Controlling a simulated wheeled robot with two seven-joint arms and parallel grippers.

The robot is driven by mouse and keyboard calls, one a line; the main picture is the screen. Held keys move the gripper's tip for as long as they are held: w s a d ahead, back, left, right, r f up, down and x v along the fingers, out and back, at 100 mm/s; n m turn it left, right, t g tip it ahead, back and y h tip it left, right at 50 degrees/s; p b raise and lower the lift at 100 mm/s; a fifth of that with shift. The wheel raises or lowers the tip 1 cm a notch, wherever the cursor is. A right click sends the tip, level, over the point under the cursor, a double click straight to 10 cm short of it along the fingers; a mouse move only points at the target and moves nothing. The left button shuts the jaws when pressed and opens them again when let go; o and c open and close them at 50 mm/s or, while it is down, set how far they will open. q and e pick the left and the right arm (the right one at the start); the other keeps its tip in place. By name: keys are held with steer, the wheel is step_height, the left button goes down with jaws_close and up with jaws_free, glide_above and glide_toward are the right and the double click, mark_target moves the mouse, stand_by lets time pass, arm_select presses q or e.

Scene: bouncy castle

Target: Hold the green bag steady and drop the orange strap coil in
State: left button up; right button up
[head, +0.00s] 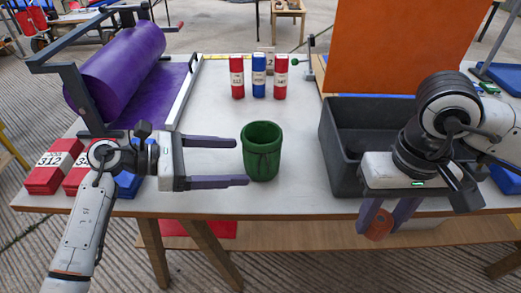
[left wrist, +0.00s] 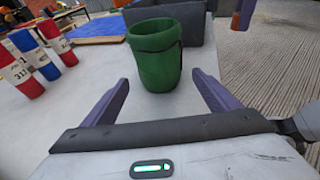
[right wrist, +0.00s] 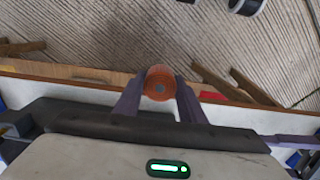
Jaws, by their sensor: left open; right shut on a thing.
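The green bag (head: 261,152) stands upright and open-topped near the middle of the table. It also shows in the left wrist view (left wrist: 157,58), just beyond and between the fingertips. My left gripper (head: 246,162) is open, with its fingers pointing at the bag from the left and not closed on it. My right gripper (head: 378,232) points down in front of the table's front edge, right of the bag. It is shut on the orange strap coil (head: 377,226), which also shows between the fingers in the right wrist view (right wrist: 159,82). The bag's inside is mostly hidden.
A dark grey crate (head: 340,150) stands right of the bag, close to my right arm. Red and blue cylinders (head: 259,77) stand behind the bag. A purple roll (head: 117,72) on a frame is at the left. Red boxes (head: 52,165) lie at front left.

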mark_target(246, 162)
arm_select(q)
steer(key=b+x, duration=0.1)
steer(key=x, duration=0.4)
steer(key=shift+f, duration=0.15)
arm_select(e)
steer(key=shift+f, duration=0.8)
arm_select(q)
steer(key=shift+b+x, duration=0.6)
steer(key=shift+x, duration=0.3)
arm_select(e)
steer(key=shift+f, duration=0.35)
arm_select(q)
steer(key=c, duration=0.9)
arm_select(e)
steer(key=w+a+r, duration=1.8)
steer(key=a+r, duration=0.1)
steer(key=r, duration=0.1)
steer(key=shift+d+f, duration=0.15)
steer(key=shift+f, duration=2.7)
